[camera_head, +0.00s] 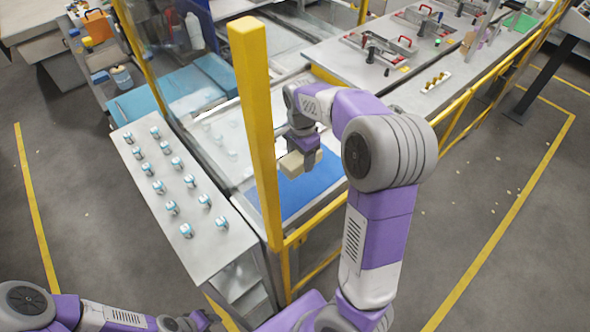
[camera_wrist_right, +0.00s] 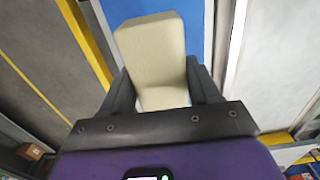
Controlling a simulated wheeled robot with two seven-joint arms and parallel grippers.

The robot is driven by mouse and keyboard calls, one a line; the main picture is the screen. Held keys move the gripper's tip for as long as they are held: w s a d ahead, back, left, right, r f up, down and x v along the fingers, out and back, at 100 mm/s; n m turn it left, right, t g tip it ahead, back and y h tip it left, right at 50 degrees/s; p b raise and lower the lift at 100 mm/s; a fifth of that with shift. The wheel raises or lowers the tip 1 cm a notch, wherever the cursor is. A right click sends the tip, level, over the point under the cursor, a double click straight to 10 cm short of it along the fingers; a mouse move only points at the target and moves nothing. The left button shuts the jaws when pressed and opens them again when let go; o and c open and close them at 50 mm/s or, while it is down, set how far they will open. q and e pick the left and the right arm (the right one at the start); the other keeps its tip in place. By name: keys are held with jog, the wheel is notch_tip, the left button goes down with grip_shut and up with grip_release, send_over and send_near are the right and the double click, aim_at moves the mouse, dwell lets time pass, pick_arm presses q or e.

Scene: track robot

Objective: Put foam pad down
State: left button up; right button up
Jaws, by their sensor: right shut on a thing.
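The foam pad (camera_head: 292,164) is a cream-coloured block held by my right gripper (camera_head: 306,158) over a blue mat (camera_head: 316,188). In the right wrist view the foam pad (camera_wrist_right: 152,55) sits between the two dark fingers of my right gripper (camera_wrist_right: 163,90), which are shut on its sides. The blue mat (camera_wrist_right: 195,30) shows behind it. I cannot tell whether the pad touches the mat. My left gripper (camera_head: 206,318) is at the bottom edge of the head view, away from the pad, and its fingers are too small to read.
A yellow post (camera_head: 256,130) stands just left of the pad, and a yellow rail (camera_head: 318,220) runs in front of the mat. A grey table (camera_head: 180,235) with several small blue-and-white parts is at the left. A metal bench (camera_head: 400,90) with red-handled fixtures is behind.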

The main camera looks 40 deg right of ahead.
aim_at(300, 155)
jog(key=shift+f+b, duration=0.4)
jog(key=shift+f, duration=3.2)
jog(key=shift+f, duration=0.15)
jog(key=o, duration=1.1)
jog(key=shift+o, duration=0.2)
notch_tip(300, 155, up, 12)
jog(key=shift+r+p, duration=0.2)
jog(key=shift+p, duration=0.65)
